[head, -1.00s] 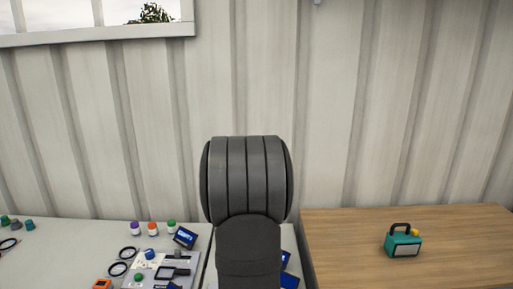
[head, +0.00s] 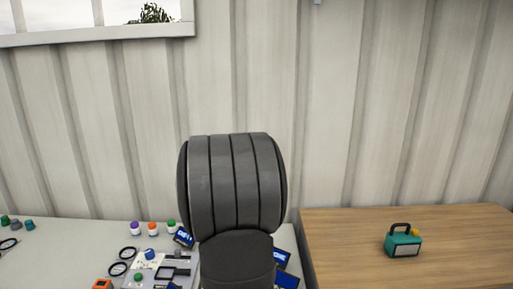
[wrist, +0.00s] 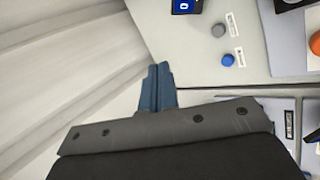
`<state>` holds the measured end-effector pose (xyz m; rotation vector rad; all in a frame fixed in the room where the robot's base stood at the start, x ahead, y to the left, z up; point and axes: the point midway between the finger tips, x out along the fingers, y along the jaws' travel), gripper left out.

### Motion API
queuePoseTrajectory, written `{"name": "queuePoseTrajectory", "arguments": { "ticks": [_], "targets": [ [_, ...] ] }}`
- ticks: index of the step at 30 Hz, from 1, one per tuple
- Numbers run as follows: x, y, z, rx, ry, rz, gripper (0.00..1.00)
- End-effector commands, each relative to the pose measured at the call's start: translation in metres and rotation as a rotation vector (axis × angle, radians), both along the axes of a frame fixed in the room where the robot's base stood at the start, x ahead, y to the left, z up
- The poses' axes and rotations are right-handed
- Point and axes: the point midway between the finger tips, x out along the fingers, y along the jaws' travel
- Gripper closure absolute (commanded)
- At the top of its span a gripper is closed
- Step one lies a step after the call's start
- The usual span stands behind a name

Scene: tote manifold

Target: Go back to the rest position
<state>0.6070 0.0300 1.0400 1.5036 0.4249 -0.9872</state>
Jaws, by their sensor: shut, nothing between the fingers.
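My gripper shows in the wrist view as two blue-grey fingers (wrist: 160,88) lying side by side, shut with nothing between them. The fingers point toward the seam between the pale wall and the light table. In the head view my dark grey arm link stands in the middle and hides part of the table; my gripper cannot be seen there.
The light table (head: 75,240) holds a grey board (head: 150,266), several coloured caps and black rings. Blue boxes (head: 287,280) lie beside my arm. A wooden table (head: 350,250) at the right carries a teal case (head: 403,243). The corrugated wall (head: 330,120) stands behind.

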Motion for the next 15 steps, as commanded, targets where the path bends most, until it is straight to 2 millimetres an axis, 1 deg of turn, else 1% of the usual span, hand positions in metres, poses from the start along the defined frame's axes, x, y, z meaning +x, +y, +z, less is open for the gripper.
{"name": "queuePoseTrajectory", "arguments": {
  "ticks": [7,15],
  "targets": [
    [-0.014,0.012,0.006,-0.021,0.090,0.043,1.00],
    [-0.020,0.017,0.007,-0.026,0.128,0.064,1.00]
  ]
}}
